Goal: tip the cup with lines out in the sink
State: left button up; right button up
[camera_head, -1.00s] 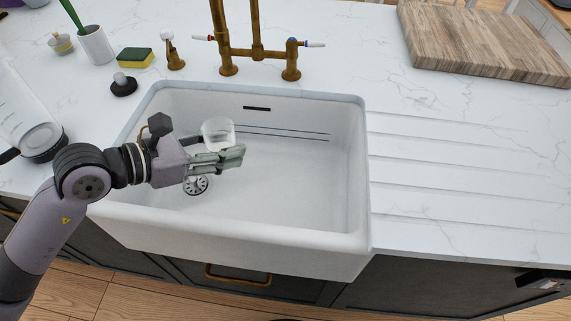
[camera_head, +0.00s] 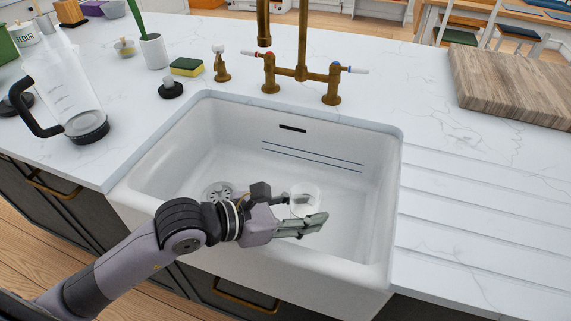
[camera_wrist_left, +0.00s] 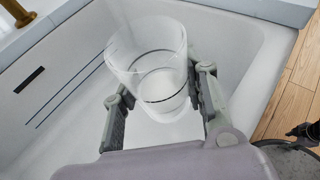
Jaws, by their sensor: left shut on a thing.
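The clear cup with thin dark lines (camera_wrist_left: 150,65) is between the two fingers of my left gripper (camera_wrist_left: 160,103) in the left wrist view. The fingers are shut on its sides. In the head view my left gripper (camera_head: 305,215) reaches over the front part of the white sink (camera_head: 250,120), and the cup (camera_head: 306,194) shows faintly just behind the fingers. The cup is hard to see against the white basin. I cannot tell its exact tilt, and I see no contents. The sink drain (camera_head: 219,192) lies left of the gripper.
A brass tap (camera_head: 300,72) stands behind the sink. A black stopper (camera_head: 170,89), a sponge (camera_head: 187,67) and a clear jug (camera_head: 70,100) stand on the counter to the left. A wooden board (camera_head: 510,85) lies at the right. The ridged counter right of the sink is clear.

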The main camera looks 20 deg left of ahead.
aim_at(296, 187)
pick_arm(q)
jog(key=shift+w+a+r+n+g+p, duration=0.4)
jog(key=shift+n+p, duration=0.2)
jog(key=shift+p, duration=0.35)
jog(key=shift+w+f+h, duration=0.1)
jog(key=shift+f+h, duration=0.15)
jog(key=shift+h, duration=0.05)
jog(key=shift+w+a+f+n+g+b, duration=0.2)
jog(key=shift+w+f+n+g+b, duration=0.15)
jog(key=shift+n, duration=0.35)
jog(key=shift+w+a+r+n+g+h, duration=0.15)
jog(key=shift+w+r+n+g+h, duration=0.1)
jog(key=shift+r+n+h, duration=0.1)
jog(key=shift+w+a+r+n+g+h, duration=0.45)
jog(key=shift+w+n+g+h, duration=0.1)
jog(key=shift+n, duration=0.2)
jog(key=shift+r+n+g+p, duration=0.25)
jog(key=shift+r+n+p, duration=0.25)
jog(key=shift+n, duration=0.1)
jog(key=shift+w, duration=0.1)
jog(key=shift+r+n+g+h+p, duration=0.7)
jog(key=shift+r+n+h+p, duration=0.4)
jog(key=shift+n, duration=0.7)
jog(key=shift+w+a+r+n+h+p, duration=0.4)
jog(key=shift+w+r+n+h, duration=0.1)
jog(key=shift+r+n+h, duration=0.15)
dwell(0.4)
